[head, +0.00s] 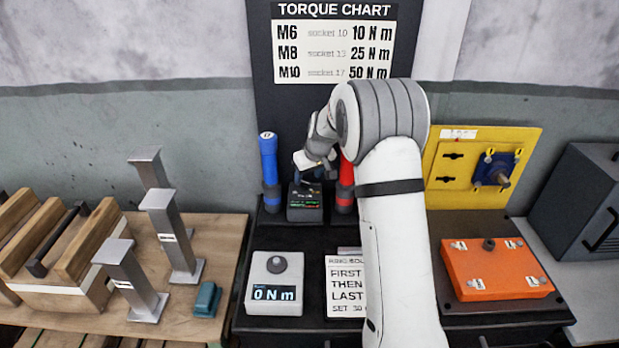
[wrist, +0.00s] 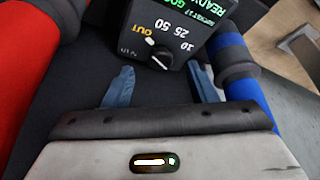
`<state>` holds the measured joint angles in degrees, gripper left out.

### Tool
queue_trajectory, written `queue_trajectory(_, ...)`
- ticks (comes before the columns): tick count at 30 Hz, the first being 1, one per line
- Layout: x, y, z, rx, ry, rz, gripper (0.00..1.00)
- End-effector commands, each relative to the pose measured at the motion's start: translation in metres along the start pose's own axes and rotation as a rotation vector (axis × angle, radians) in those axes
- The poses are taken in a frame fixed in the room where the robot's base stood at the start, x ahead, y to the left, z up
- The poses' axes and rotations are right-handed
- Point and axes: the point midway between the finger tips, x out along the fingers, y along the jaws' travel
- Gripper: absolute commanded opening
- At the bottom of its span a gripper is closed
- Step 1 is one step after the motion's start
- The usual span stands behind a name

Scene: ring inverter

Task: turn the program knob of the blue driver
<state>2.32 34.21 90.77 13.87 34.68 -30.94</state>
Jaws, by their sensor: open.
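The dark control box (head: 305,204) stands between the drivers, with a lit display. In the wrist view its face (wrist: 192,20) shows the marks OUT, 50, 25 and 10 around a small black knob (wrist: 158,61). A white mark beside the knob lies nearest OUT. The blue driver (head: 269,160) stands upright left of the box; in the wrist view the blue driver (wrist: 236,62) is at right. My gripper (wrist: 162,82) is open, its two blue-grey fingers either side of the knob's line and apart from it. In the head view my gripper (head: 307,180) is just above the box.
A red driver (head: 346,185) stands close right of the box, partly hidden by my arm. In front are a grey unit (head: 274,295) reading 0 N m and a printed card (head: 345,285). An orange plate (head: 495,268) lies at right. Metal posts (head: 170,230) stand at left.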

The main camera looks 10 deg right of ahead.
Motion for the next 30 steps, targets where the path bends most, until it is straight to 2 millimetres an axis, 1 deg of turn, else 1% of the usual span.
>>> queue_trajectory(3, 0.016, 0.0, 0.0, -0.001, -0.002, -0.001, 0.52)
queue_trajectory(7, 0.027, -0.001, 0.0, 0.0, 0.0, 0.0, 0.52)
queue_trajectory(16, 0.03, -0.001, 0.0, -0.001, 0.0, 0.0, 0.52)
queue_trajectory(17, 0.03, -0.001, 0.0, -0.001, 0.0, 0.0, 0.51)
queue_trajectory(30, 0.03, -0.002, 0.0, -0.001, 0.0, 0.0, 0.15)
